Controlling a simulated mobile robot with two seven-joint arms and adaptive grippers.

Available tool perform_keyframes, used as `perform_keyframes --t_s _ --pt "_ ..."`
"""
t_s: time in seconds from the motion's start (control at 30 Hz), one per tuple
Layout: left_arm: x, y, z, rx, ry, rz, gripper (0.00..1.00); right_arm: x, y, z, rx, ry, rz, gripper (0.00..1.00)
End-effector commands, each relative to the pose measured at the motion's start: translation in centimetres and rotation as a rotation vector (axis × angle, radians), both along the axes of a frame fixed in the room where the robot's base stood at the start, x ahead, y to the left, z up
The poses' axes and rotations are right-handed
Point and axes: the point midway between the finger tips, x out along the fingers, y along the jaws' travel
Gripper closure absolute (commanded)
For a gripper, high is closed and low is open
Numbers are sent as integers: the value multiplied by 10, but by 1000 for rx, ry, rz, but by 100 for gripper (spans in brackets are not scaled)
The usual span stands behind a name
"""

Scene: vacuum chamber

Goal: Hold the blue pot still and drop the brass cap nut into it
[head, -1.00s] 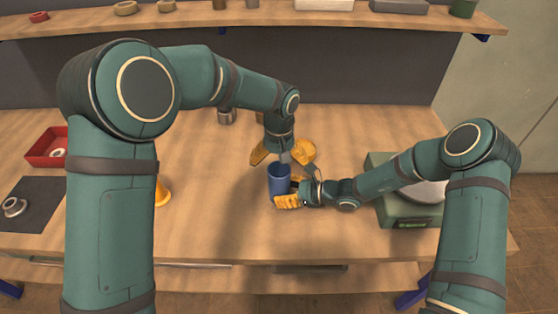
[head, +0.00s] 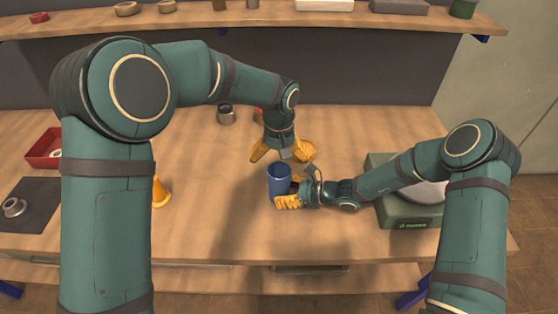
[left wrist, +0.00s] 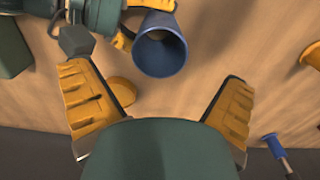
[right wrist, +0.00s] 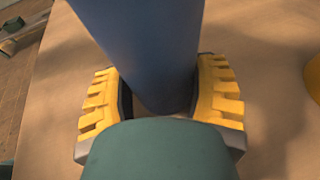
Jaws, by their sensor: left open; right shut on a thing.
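The blue pot (head: 279,181) stands upright on the bench. My right gripper (head: 288,193) is shut on its side; in the right wrist view the pot (right wrist: 150,45) lies between both yellow fingers. My left gripper (head: 281,156) is open above and just behind the pot, fingers pointing down. In the left wrist view its fingers are wide apart with nothing between them, and the open mouth of the pot (left wrist: 160,48) shows ahead. A small tan-yellow patch shows inside the pot; I cannot tell for sure whether it is the brass cap nut. I see no cap nut elsewhere.
A green scale (head: 405,208) stands at right behind my right forearm. An orange cone (head: 160,192), a red tray (head: 45,148) and a dark mat with a metal ring (head: 14,207) are at left. The bench front of the pot is clear.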

Motion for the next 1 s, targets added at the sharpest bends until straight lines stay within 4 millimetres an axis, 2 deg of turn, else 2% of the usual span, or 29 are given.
perform_keyframes --t_s 0.5,0.83,0.87,0.9,0.93,1.0 --pt "0 0 32 0 -1 -2 0 0 0 0 0 0 0 61" --pt "0 0 35 0 0 -1 0 0 0 0 1 0 0 61" --pt "0 0 35 0 0 -1 0 0 0 0 1 0 0 33" --pt "0 0 35 0 0 -1 0 0 0 0 1 0 0 19" --pt "0 0 35 0 0 -1 0 0 0 0 1 0 0 8" --pt "0 0 35 0 0 -1 0 0 0 0 0 0 0 5"
